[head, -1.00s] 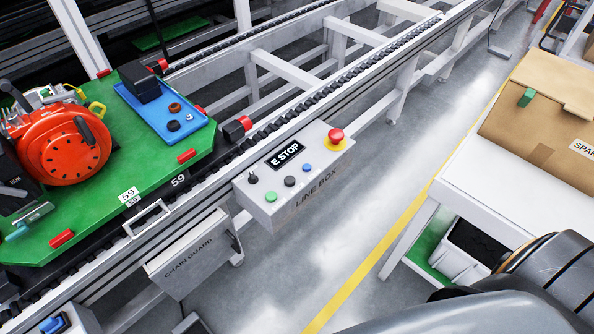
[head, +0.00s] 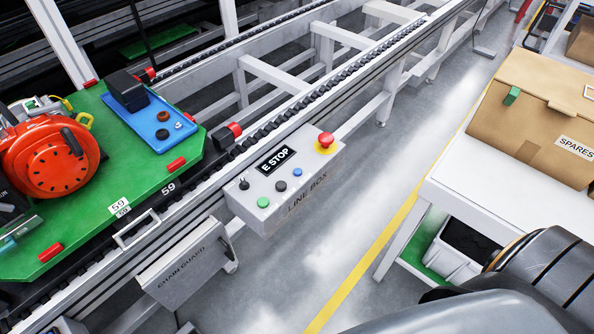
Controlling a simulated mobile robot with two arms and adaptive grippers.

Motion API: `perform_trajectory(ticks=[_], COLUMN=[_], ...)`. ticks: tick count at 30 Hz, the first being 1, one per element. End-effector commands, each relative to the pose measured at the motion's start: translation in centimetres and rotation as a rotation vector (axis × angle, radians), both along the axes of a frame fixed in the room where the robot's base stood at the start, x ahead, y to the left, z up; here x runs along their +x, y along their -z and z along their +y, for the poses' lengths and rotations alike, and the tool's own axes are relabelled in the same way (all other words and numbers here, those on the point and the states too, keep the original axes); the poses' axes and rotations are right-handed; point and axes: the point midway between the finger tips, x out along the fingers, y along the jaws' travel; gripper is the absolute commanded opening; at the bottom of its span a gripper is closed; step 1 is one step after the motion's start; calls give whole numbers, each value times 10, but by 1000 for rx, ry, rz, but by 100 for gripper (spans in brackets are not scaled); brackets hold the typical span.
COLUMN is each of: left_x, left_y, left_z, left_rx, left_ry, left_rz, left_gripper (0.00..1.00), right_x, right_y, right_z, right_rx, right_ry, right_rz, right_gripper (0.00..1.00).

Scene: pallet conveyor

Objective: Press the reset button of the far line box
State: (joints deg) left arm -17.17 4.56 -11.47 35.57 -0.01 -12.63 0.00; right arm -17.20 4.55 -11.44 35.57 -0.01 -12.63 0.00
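One line box (head: 310,193) shows in the head view, a grey box fixed to the near side of the conveyor rail. Its top carries an E STOP label (head: 278,160), a red mushroom button (head: 325,142), a small black switch (head: 244,184), a green button (head: 263,202), a dark button (head: 281,186) and a blue button (head: 297,172). No button is lettered as reset that I can read. Neither gripper is in view; a grey and black part of my own body fills the lower right corner.
A green pallet (head: 105,208) with a red-orange machine (head: 45,157) and a blue tray (head: 150,122) sits on the conveyor at left. A chain guard panel (head: 185,265) hangs below. A white table (head: 475,195) with a SPARES carton (head: 525,125) stands right. Floor between is clear.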

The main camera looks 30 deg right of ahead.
Motion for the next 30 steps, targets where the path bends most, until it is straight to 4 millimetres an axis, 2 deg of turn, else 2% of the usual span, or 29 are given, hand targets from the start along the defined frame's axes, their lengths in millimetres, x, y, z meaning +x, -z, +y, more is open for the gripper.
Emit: perform_trajectory(ticks=[5, 15, 30], left_x=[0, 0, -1], left_y=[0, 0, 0], left_z=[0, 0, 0], left_rx=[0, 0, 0], left_ry=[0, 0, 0], left_rz=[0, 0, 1], left_gripper=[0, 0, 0], right_x=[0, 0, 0], right_y=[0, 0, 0], right_z=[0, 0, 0], right_rx=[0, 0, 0], right_ry=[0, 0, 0], right_rz=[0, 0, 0], right_gripper=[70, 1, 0])
